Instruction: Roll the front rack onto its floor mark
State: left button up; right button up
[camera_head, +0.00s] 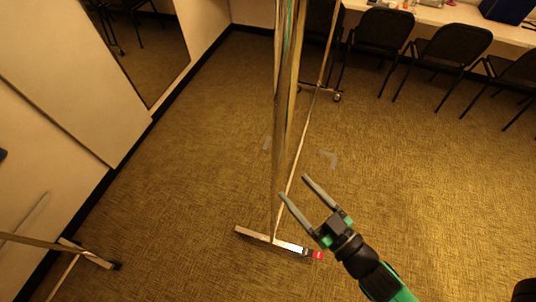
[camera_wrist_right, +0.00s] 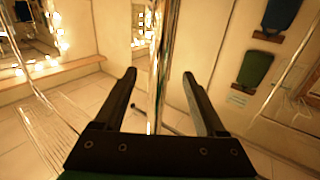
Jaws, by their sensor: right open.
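A tall metal rack (camera_head: 283,100), seen nearly end-on, stands upright in the middle of the head view. Its near foot bar (camera_head: 262,237) lies low across the floor with a red-tagged end (camera_head: 318,254). My right gripper (camera_head: 294,187) is open, with fingertips close to the right of the rack's upright. In the right wrist view a shiny upright (camera_wrist_right: 158,70) appears between the fingers; I cannot tell its depth. My left gripper is out of view.
Part of another rack's foot (camera_head: 90,257) shows at the lower left. A wall mirror (camera_head: 140,40) hangs at the upper left. Black chairs (camera_head: 380,35) line a counter (camera_head: 475,22) at the back right. Open carpet (camera_head: 430,170) lies to the right.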

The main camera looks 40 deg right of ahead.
aim_at(273, 162)
jog(key=w+p, duration=0.1)
jog(key=w, duration=0.5)
jog(key=w+d+p, duration=0.1)
jog(key=w, duration=0.3)
jog(key=shift+d+r+p, duration=0.1)
jog(key=shift+p, duration=0.2)
jog(key=shift+w, duration=0.5)
grip_shut()
